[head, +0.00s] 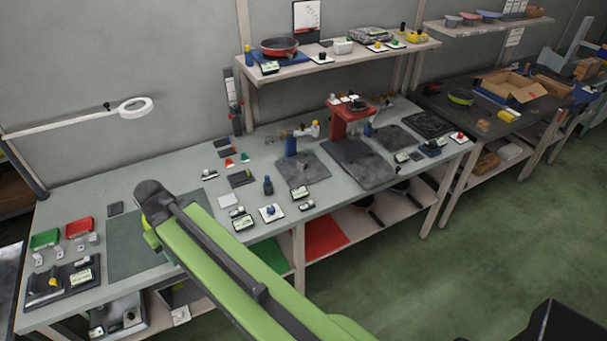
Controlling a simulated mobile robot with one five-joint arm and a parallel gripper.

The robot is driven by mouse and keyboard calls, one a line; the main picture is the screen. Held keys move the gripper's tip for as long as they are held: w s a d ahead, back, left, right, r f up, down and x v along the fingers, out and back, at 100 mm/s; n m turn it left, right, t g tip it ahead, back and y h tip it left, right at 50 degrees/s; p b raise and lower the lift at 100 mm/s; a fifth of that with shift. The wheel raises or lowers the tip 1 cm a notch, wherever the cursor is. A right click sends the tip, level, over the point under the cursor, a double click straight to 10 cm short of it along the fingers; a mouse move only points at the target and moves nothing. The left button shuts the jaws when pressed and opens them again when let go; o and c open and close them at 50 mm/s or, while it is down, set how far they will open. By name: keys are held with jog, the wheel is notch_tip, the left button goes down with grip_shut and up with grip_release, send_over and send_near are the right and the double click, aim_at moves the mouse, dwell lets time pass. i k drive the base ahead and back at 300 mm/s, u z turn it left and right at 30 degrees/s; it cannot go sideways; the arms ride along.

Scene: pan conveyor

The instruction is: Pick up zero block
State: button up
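I cannot tell which small item is the zero block. Several small parts lie on the grey workbench (120,187), too small to read. They include a white-based piece with a dark knob (271,211), a dark blue upright piece (267,185) and a white flat block (228,200). My green and black arm reaches from the lower right over the bench's front edge. No gripper fingers show, and the arm hides part of the bench and a dark green mat (133,246).
Green (45,239) and red (79,227) trays sit at the bench's left end. A shelf (330,62) overhangs the back. Green floor is clear at right.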

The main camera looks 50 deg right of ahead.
aim_at(302, 164)
jog(key=z, duration=0.2)
jog(key=i, duration=0.9)
jog(key=u, duration=0.1)
